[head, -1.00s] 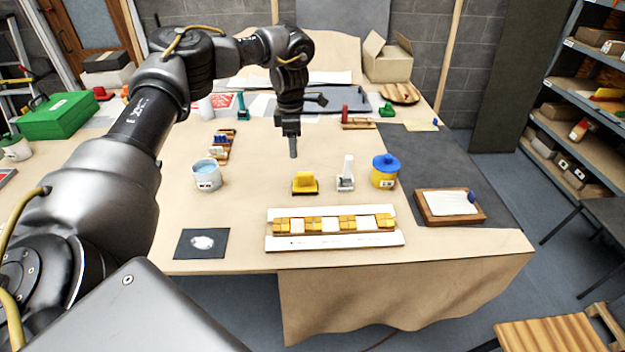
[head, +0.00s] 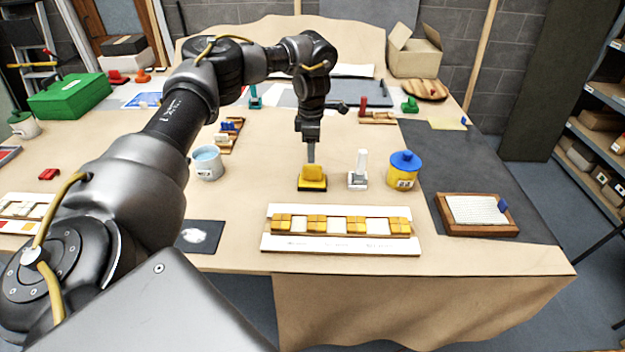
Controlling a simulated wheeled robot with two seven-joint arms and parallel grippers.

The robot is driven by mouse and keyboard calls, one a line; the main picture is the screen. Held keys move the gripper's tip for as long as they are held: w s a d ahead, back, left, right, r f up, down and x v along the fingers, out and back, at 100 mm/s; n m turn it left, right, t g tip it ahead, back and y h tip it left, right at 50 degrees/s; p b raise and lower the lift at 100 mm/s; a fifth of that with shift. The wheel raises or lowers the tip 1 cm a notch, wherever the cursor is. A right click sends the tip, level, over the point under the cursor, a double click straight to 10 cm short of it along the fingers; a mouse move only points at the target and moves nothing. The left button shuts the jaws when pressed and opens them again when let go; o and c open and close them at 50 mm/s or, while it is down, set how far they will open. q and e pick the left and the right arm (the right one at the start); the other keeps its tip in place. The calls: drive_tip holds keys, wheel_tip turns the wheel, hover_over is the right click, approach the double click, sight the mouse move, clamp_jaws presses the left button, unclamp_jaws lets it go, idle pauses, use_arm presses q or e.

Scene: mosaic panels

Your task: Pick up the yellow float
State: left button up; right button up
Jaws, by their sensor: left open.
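The yellow float (head: 313,181) stands on the table behind the mosaic panel, a yellow block on a dark base. My left gripper (head: 311,158) points straight down with its fingertips right at the top of the float. Its jaws are open, though the finger gap is seen edge-on. I cannot tell whether the fingers touch the float. My right gripper is out of view.
A white-handled tool (head: 358,172) stands close to the right of the float, then a yellow tub with a blue lid (head: 404,172). A water cup (head: 207,163) is to the left. The panel (head: 340,245) with yellow and white tiles lies in front.

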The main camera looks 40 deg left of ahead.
sight(312, 165)
use_arm(q)
drive_tip(key=shift+w+f, duration=0.15)
drive_tip(key=shift+f, duration=0.5)
drive_tip(key=shift+w+f, duration=0.15)
drive_tip(key=shift+f, duration=0.45)
drive_tip(key=shift+s+d+f, duration=0.1)
drive_tip(key=shift+s+f, duration=0.1)
drive_tip(key=shift+s, duration=0.05)
wheel_tip(312, 165, down, 5)
drive_tip(key=shift+r+p, duration=0.15)
drive_tip(key=shift+p, duration=0.9)
drive_tip(key=shift+s+d, duration=0.1)
drive_tip(key=shift+c, duration=1)
clamp_jaws()
